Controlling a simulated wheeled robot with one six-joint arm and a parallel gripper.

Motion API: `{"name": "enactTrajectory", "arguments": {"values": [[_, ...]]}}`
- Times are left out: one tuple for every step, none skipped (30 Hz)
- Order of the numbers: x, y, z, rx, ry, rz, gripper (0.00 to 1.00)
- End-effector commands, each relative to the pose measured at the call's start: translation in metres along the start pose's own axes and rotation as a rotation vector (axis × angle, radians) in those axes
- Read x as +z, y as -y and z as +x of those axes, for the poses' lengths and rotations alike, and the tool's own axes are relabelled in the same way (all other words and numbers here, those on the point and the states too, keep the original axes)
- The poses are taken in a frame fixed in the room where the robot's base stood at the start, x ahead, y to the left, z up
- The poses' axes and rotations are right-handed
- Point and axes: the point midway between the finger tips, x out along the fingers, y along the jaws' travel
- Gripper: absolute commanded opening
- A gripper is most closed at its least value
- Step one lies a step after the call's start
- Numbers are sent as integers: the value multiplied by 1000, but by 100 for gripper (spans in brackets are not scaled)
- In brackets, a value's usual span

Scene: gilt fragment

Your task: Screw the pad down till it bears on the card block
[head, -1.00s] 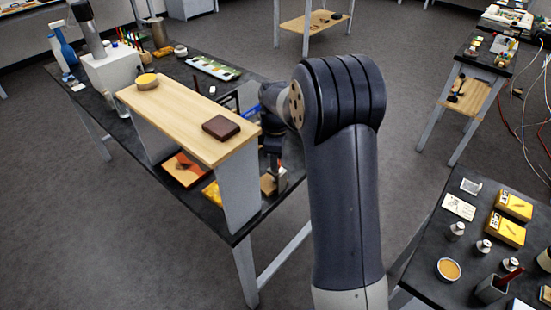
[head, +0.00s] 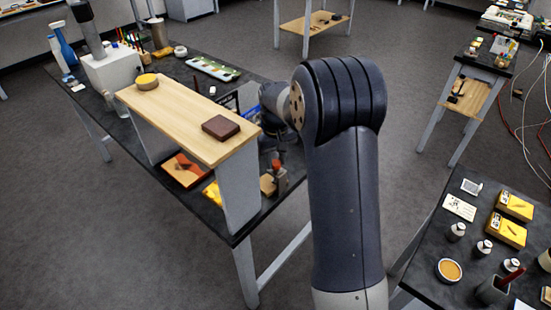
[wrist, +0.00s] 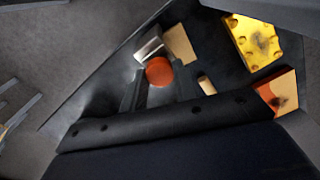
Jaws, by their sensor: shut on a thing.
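A small metal clamp (head: 282,181) with a red round knob (head: 277,164) stands near the right end of the dark bench. The wrist view shows the knob (wrist: 159,71) from above, with the clamp's metal frame (wrist: 150,48) beside it. The tan card block (head: 267,185) sits at the clamp and also shows in the wrist view (wrist: 181,44). My gripper (wrist: 158,88) is shut on the knob; its fingers are dark and hard to make out. The pad and any gap above the card block are hidden.
A wooden shelf (head: 185,120) on grey supports stands over the bench, close to the left of the clamp, with a dark brown box (head: 221,128) on it. A yellow block (wrist: 256,42) and an orange-patterned tile (wrist: 279,94) lie nearby. Open floor lies right of the bench.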

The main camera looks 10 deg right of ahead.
Motion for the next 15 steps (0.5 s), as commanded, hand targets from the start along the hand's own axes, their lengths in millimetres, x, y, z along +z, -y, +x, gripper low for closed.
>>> {"name": "enactTrajectory", "arguments": {"values": [[-1, 0, -1, 1, -3, 37, 6], [-1, 0, -1, 1, -3, 61, 6], [-1, 0, -1, 1, -3, 91, 6], [-1, 0, -1, 1, -3, 113, 6], [-1, 0, -1, 1, -3, 134, 6], [-1, 0, -1, 0, -3, 160, 6], [-1, 0, -1, 0, -3, 178, 6], [-1, 0, -1, 0, -3, 196, 6], [-1, 0, -1, 0, -3, 217, 6], [-1, 0, -1, 0, -3, 232, 6], [-1, 0, -1, 0, -3, 245, 6], [-1, 0, -1, 0, -3, 262, 6], [-1, 0, -1, 0, -3, 272, 6], [-1, 0, -1, 0, -3, 283, 6], [-1, 0, -1, 0, -3, 294, 6]]}}
